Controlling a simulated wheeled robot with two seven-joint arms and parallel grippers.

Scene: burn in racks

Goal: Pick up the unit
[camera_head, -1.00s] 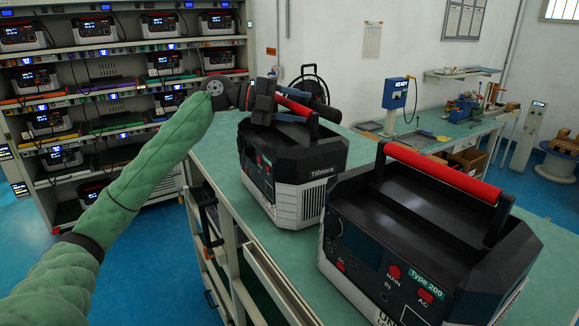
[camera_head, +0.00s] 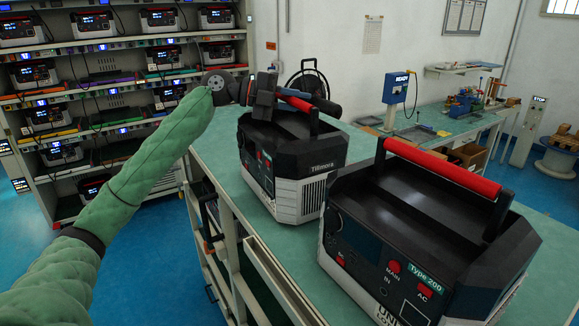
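Two black and grey power units stand on the green bench top. The far unit (camera_head: 292,165) has a red handle (camera_head: 294,122) and the name "Tillmora". The near unit (camera_head: 425,240) is marked "Type 200" and has a larger red handle (camera_head: 440,168). My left arm reaches in from the left in a green sleeve. My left gripper (camera_head: 285,98) is dark and sits at the far unit's handle, its fingers partly overlapping it. I cannot tell whether it is closed on the handle. My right gripper is out of view.
A rack (camera_head: 120,75) with several lit units on shelves stands behind at the left. A workbench (camera_head: 455,130) with tools runs along the right wall. A blue "READY" box (camera_head: 397,90) stands beside it. The near unit is close to the far one.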

